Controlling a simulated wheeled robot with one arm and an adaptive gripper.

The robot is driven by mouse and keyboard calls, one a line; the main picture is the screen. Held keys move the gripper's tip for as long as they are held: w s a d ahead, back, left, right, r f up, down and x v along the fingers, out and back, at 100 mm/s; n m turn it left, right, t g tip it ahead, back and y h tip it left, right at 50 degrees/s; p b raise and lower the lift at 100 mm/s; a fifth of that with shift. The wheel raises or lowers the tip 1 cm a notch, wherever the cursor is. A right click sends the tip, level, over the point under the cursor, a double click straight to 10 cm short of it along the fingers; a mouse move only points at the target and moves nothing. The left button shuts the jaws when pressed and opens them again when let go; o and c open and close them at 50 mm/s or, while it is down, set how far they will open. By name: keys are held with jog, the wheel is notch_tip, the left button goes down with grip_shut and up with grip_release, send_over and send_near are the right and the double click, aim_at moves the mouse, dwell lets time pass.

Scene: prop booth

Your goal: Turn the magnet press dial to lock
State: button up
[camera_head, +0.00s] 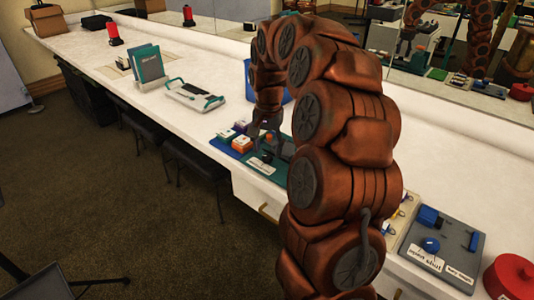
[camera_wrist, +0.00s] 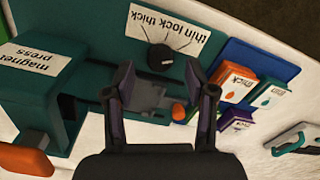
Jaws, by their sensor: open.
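The magnet press is teal; in the wrist view its labelled block (camera_wrist: 45,105) is at the left, with the text upside down. Its black dial (camera_wrist: 160,58) sits on the teal base beside a white "thin lock thick" label (camera_wrist: 168,30); I cannot tell which mark the dial points at. My gripper (camera_wrist: 167,90) is open and empty above the press, its fingers either side of a grey plate, with the dial beyond the fingertips. In the head view my gripper (camera_head: 266,130) is over the teal base (camera_head: 262,172), and my arm hides part of the press.
A white and teal clipboard-like frame (camera_head: 195,95) lies farther left on the counter. A grey panel with a blue knob (camera_head: 430,244) and a red round container (camera_head: 512,278) are at the right.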

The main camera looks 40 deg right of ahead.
aim_at(267, 158)
jog(key=shift+f, duration=1.15)
jog(key=shift+c, duration=0.4)
grip_shut()
